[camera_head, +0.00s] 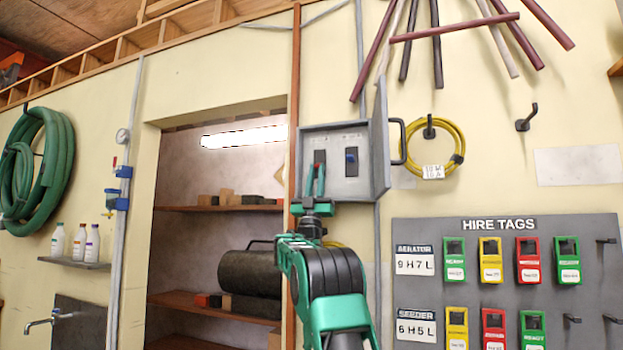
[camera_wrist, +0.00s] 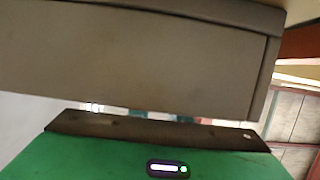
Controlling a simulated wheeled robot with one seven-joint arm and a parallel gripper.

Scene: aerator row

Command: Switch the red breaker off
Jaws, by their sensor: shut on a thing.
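A grey breaker box (camera_head: 336,190) is on the wall in the head view, with its door (camera_head: 380,145) swung open to the right. Inside, the right breaker (camera_head: 351,161) is dark with a blue toggle. The left breaker (camera_head: 319,156) is dark, and my gripper covers its lower part; no red shows on it. My gripper (camera_head: 316,170) points up at the left breaker, its green fingers close together and shut on what appears to be that breaker's toggle. The toggle itself is hidden, so its position cannot be told. In the wrist view a grey-brown surface (camera_wrist: 130,55) fills most of the picture.
The open door's handle (camera_head: 401,140) sticks out right of the box. A yellow coiled cable (camera_head: 462,150) hangs beyond it. A hire tags board (camera_head: 480,280) is lower right. A shelf recess (camera_head: 215,175) with a dark cylinder (camera_head: 250,271) is left.

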